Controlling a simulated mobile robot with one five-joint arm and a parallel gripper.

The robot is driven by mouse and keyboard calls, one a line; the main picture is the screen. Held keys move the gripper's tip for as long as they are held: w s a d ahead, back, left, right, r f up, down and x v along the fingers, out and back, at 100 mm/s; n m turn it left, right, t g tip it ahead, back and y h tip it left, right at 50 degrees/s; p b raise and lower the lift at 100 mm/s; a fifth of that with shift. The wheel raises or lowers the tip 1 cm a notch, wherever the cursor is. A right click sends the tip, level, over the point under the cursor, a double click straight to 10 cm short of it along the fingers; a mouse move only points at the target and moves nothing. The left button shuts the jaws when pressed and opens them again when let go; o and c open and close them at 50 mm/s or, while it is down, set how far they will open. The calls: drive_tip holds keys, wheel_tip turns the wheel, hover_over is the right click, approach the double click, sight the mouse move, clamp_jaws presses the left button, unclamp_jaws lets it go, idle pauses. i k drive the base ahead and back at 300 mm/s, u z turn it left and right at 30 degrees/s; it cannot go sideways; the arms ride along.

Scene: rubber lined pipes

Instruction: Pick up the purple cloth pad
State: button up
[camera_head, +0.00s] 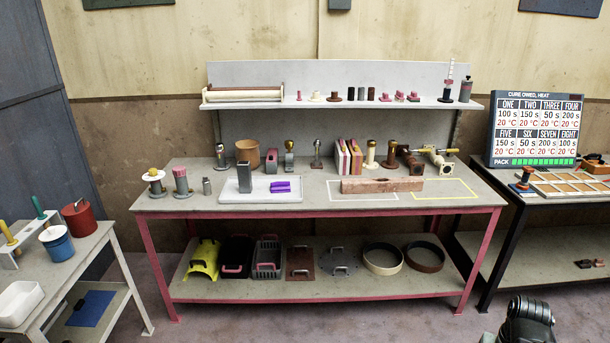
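The purple cloth pad (281,187) lies on a pale grey-white board (240,197) on the middle workbench, left of centre. It looks small and flat, with a darker line or fold across it. A grey metal block (244,177) stands upright on the same board, just left of the pad and apart from it. Only a dark, rounded part of my arm shows at the bottom right corner, far from the pad. My gripper's fingers are not in view.
A reddish-brown block (382,185) lies right of the board. Several tools and a copper-coloured pot (248,152) line the bench's back. A shelf (345,104) overhangs the rear. Side tables stand left and right. Bare floor shows in front of the bench.

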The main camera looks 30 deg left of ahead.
sight(277, 186)
drive_tip(key=u, duration=0.05)
drive_tip(key=i, duration=1.9)
drive_tip(key=u, duration=2.9)
drive_tip(key=i, duration=1.65)
drive_tip(key=z, duration=0.1)
